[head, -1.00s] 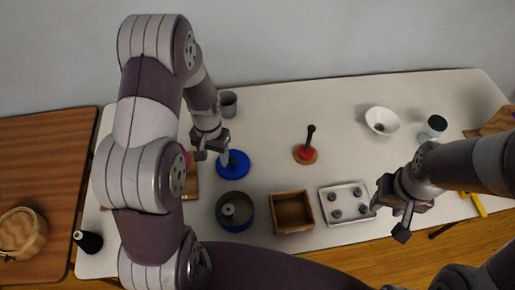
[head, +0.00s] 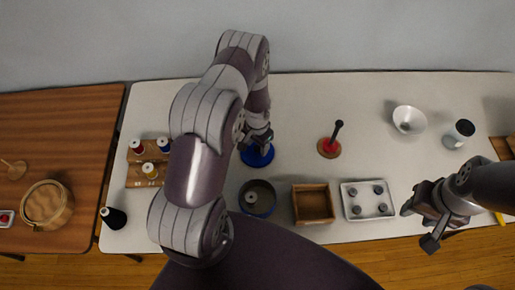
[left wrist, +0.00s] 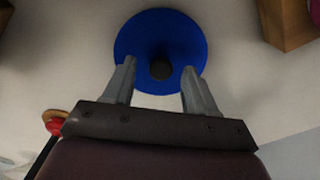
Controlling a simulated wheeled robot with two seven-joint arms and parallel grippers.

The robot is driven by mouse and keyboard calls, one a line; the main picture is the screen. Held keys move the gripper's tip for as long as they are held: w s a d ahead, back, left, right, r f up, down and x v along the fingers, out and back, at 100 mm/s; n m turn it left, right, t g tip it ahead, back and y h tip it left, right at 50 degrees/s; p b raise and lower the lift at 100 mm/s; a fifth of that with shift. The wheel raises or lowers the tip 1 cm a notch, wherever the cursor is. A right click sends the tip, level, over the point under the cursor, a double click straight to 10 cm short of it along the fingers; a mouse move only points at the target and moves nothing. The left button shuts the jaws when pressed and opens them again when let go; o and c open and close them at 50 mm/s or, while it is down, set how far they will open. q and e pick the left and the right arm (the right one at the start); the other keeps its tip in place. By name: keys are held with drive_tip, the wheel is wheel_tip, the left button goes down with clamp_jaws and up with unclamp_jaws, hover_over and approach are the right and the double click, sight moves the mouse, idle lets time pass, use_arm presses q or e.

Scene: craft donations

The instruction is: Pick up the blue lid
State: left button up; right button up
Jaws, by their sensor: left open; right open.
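The blue lid (head: 257,156) is a round disc lying on the white table in the head view, partly hidden by my left gripper (head: 262,139). In the left wrist view the blue lid (left wrist: 160,30) shows almost whole, with a dark knob at its middle. My left gripper (left wrist: 158,88) is open there, its two fingers over the lid's near part on either side of the knob. I cannot tell whether the fingers touch the lid. My right gripper (head: 420,226) is open and empty at the table's front right edge.
A dark round tin (head: 257,210) with a spool inside, a wooden box (head: 295,208) and a white tray (head: 349,213) stand along the front. A spool rack (head: 136,173) is left.

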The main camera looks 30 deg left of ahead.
use_arm(q)
drive_tip(key=shift+a+f, duration=0.1)
drive_tip(key=shift+f, duration=0.3)
clamp_jaws()
drive_tip(key=shift+r, duration=0.15)
